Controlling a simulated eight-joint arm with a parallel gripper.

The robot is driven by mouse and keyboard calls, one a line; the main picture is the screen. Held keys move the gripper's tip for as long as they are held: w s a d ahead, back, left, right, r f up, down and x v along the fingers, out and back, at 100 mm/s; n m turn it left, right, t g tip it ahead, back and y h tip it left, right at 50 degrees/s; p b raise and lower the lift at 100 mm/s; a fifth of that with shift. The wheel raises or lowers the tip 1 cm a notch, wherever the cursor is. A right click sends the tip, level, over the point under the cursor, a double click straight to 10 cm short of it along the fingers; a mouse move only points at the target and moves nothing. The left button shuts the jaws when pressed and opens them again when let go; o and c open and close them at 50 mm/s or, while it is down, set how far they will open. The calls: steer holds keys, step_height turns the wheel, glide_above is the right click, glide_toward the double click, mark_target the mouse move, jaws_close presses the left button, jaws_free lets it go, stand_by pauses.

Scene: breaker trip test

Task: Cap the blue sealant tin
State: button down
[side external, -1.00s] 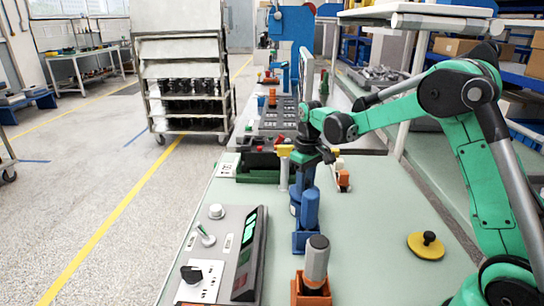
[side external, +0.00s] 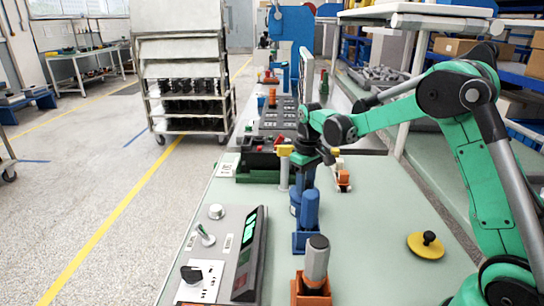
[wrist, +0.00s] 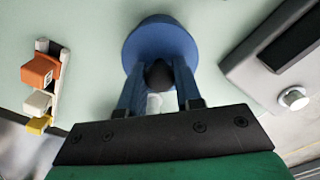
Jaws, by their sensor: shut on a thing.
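My gripper (side external: 304,178) is pointed down over the bench, left of its middle in the side view. In the wrist view my gripper (wrist: 160,82) has its blue fingers shut on the dark knob (wrist: 158,75) of a round blue lid (wrist: 150,35). In the side view the blue sealant tin (side external: 294,201) shows low under the fingers, partly hidden behind a blue-handled item in a blue holder (side external: 303,242). The lid is at or just over the tin; I cannot tell whether it is seated.
A yellow lid with a black knob (side external: 428,245) lies on the bench at right. A grey-handled tool stands in an orange holder (side external: 311,290) in front. A grey console (side external: 225,250) is at left. The bench centre-right is clear.

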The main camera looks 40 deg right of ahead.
steer(key=shift+c, duration=0.2)
jaws_free()
stand_by(0.3)
steer(key=shift+r, duration=0.1)
steer(key=shift+r, duration=3.4)
